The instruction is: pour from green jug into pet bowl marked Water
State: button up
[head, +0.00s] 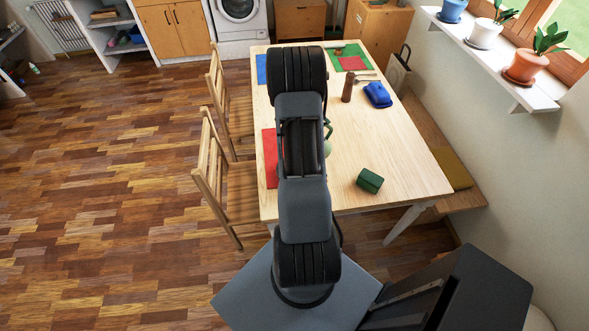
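My own arm stretches over the middle of the wooden table (400,150) and hides much of it. A small pale green rounded thing (327,148) shows just right of my arm, with a dark green curved piece (328,128) above it. These may be parts of the green jug, but too little shows to tell. I see no pet bowl marked Water; the arm may hide it. My gripper is not visible, so I cannot tell whether it holds anything.
A dark green box-like thing (370,181) lies on the table's near right. Farther back are a brown mill (347,88) and a blue dish (377,95). Two chairs (228,188) stand left, a bench (440,150) right. The table's right middle is clear.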

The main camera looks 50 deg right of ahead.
jog(key=shift+w+a+r+h+b, duration=0.1)
jog(key=shift+w+a+h+b, duration=0.1)
jog(key=shift+a+h+b, duration=0.5)
dwell(7.3)
